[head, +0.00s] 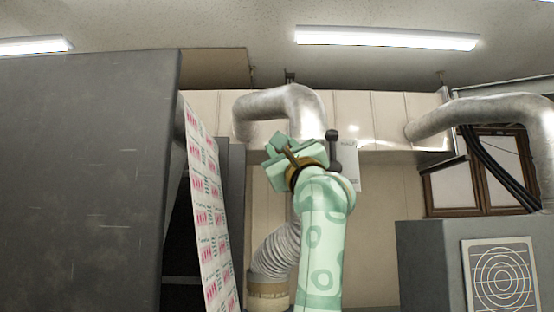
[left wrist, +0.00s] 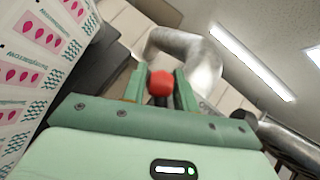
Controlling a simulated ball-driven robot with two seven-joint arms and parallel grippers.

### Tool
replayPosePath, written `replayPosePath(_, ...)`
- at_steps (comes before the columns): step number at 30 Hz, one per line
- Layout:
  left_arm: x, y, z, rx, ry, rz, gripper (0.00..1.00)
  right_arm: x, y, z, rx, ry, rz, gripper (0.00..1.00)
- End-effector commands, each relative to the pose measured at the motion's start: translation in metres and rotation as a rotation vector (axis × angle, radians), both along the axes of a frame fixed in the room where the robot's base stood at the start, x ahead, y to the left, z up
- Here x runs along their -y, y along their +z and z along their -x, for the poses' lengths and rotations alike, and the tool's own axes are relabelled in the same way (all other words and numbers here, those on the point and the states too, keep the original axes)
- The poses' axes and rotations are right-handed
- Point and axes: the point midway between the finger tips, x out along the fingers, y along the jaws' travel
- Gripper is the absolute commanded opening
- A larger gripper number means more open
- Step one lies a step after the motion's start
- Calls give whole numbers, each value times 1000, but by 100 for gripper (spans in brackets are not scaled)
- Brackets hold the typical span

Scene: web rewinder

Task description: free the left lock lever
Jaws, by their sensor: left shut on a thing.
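My mint-green left gripper (head: 284,150) is raised in the middle of the head view, to the right of the printed web and in front of a silver duct. In the left wrist view its two green fingers (left wrist: 160,84) stand on either side of a red ball knob (left wrist: 160,88), and the gripper is shut on it. The knob may be the end of the left lock lever, but the lever's shaft and pivot are hidden. The knob cannot be made out in the head view. My right gripper is in neither view.
The printed web (head: 208,200) hangs steeply beside a big dark grey panel (head: 85,180) on the left. It is also close at the left of the wrist view (left wrist: 35,60). A bent silver duct (head: 285,100) runs behind my gripper. A grey cabinet (head: 430,265) stands at right.

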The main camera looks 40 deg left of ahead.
Motion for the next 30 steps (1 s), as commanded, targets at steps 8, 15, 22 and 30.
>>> replayPosePath(8, 4, 2, -3, -72, -1, -85, 6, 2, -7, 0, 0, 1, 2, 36)
replayPosePath(15, 5, 3, -5, -94, -2, -108, 6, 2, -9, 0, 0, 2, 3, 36)
replayPosePath(22, 5, 3, -5, -95, -2, -109, 6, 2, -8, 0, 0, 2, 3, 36)
replayPosePath(30, 5, 3, -5, -95, -2, -108, 47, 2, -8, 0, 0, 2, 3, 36)
